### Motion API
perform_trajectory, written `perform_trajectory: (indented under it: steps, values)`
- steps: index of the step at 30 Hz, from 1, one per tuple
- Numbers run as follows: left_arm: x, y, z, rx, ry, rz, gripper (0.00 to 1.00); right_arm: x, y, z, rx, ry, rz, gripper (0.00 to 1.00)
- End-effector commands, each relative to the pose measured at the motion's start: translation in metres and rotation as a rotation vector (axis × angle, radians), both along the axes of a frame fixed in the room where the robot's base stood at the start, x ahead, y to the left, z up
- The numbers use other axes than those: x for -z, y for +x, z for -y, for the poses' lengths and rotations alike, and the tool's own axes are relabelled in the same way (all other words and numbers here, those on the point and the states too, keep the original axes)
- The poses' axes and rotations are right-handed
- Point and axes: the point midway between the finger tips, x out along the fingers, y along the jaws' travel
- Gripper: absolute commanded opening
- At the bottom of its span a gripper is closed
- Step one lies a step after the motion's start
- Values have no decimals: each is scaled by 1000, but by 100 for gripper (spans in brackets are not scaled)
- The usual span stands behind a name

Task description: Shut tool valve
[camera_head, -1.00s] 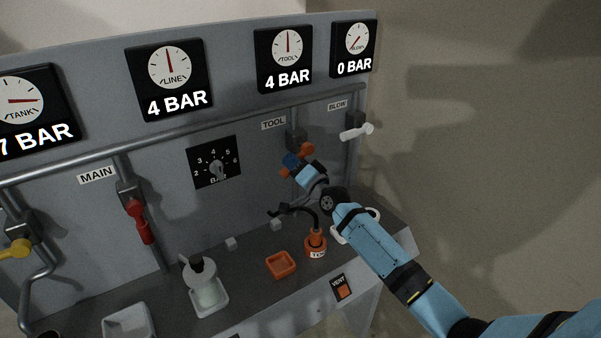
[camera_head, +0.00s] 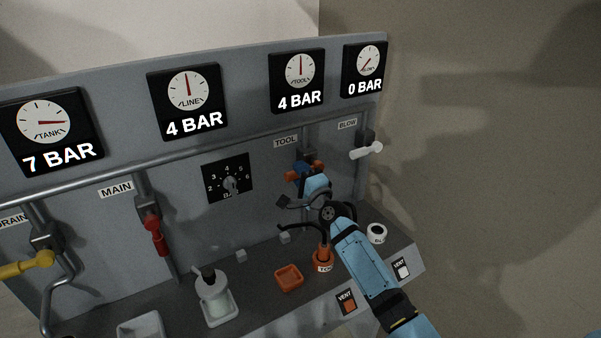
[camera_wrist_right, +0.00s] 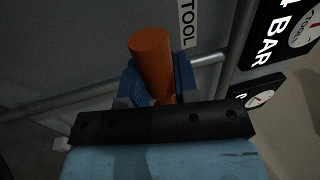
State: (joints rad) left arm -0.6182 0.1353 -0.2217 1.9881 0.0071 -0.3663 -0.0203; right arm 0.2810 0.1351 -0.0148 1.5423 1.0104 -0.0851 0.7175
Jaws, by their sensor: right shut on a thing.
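The tool valve's orange handle (camera_head: 318,167) sits under the TOOL label (camera_head: 285,141) on the grey panel. Its ends show on both sides of my right gripper (camera_head: 303,171), whose blue fingertips are shut on it. In the right wrist view the orange handle (camera_wrist_right: 152,60) sticks up between the blue fingers, its lower part hidden by the dark gripper bar. The handle slants slightly up to the right in the head view. The TOOL gauge (camera_head: 299,72) reads 4 BAR. My left gripper is not in view.
The white BLOW lever (camera_head: 366,152) is close on the right, beside a pipe. The pressure dial (camera_head: 229,181) and red MAIN lever (camera_head: 155,236) are left. An orange bottle with a black hose (camera_head: 322,258), orange tray (camera_head: 289,278) and pump bottle (camera_head: 214,300) stand on the shelf below.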

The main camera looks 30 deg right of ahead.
Motion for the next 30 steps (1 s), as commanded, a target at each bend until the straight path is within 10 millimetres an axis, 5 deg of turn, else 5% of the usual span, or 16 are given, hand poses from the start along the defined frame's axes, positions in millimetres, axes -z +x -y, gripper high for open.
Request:
perform_trajectory:
  steps: [13,14,17,30]
  values:
    - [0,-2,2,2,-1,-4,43,-2,0,0,0,16,2,0]
    - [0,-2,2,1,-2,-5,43,-2,0,0,0,16,2,33]
    - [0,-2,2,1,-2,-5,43,-2,0,0,0,15,2,53]
    - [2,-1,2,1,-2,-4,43,4,-15,1,0,12,-1,53]
